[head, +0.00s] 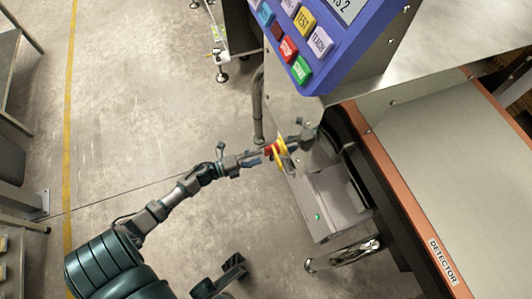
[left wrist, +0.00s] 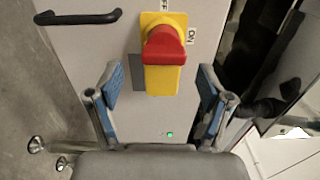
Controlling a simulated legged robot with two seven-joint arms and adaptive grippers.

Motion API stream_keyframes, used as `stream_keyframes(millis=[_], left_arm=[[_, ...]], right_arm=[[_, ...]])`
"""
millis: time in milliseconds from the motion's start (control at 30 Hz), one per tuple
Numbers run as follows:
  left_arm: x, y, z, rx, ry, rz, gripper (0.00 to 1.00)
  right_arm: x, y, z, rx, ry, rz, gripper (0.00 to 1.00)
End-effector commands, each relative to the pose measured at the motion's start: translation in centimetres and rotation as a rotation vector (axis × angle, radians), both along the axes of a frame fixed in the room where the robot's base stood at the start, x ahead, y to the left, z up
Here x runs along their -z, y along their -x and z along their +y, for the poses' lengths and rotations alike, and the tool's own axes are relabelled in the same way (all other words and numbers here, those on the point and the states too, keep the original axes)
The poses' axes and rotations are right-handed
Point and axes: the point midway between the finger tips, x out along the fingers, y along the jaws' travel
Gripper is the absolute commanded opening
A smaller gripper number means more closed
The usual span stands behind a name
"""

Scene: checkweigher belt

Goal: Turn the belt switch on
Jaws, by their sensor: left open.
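The belt switch is a red knob on a yellow plate (head: 283,154), on the grey cabinet's front. In the left wrist view the red knob (left wrist: 165,46) sits on its yellow plate (left wrist: 163,82). It lies upright in the picture, in line with the OFF label (left wrist: 163,6); the ON label (left wrist: 190,36) is to its right. My left gripper (head: 272,151) is open at the switch. In the left wrist view its blue-padded fingers (left wrist: 162,92) stand on either side of the plate, apart from it. The gripper hides part of the switch in the head view.
A black bar handle (left wrist: 78,17) is left of the switch. A small green light (head: 318,217) is below it on the cabinet (head: 335,195). A blue button panel (head: 340,55) overhangs above. The orange-edged belt (head: 455,150) is to the right. Open floor (head: 130,120) is to the left.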

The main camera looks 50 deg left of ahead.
Motion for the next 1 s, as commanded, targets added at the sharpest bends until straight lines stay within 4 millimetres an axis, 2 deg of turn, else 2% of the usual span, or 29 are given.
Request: stream_keyframes(millis=[33,200,400,1000], left_arm=[[0.1,1.3,0.4,0.001,-0.001,0.004,0.79],[0.2,4.6,1.8,0.0,-0.001,0.005,0.79],[0.2,6.7,2.7,0.002,0.001,0.004,0.79],[0.2,7.1,2.8,0.001,0.0,0.002,0.79]], right_arm=[[0.0,0.0,0.0,0.0,0.0,0.001,0.4],[0.0,0.0,0.0,-0.001,0.0,0.002,0.4],[0.1,0.0,0.0,-0.001,0.0,0.002,0.4],[0.3,-0.3,0.1,-0.001,0.002,0.008,0.4]])
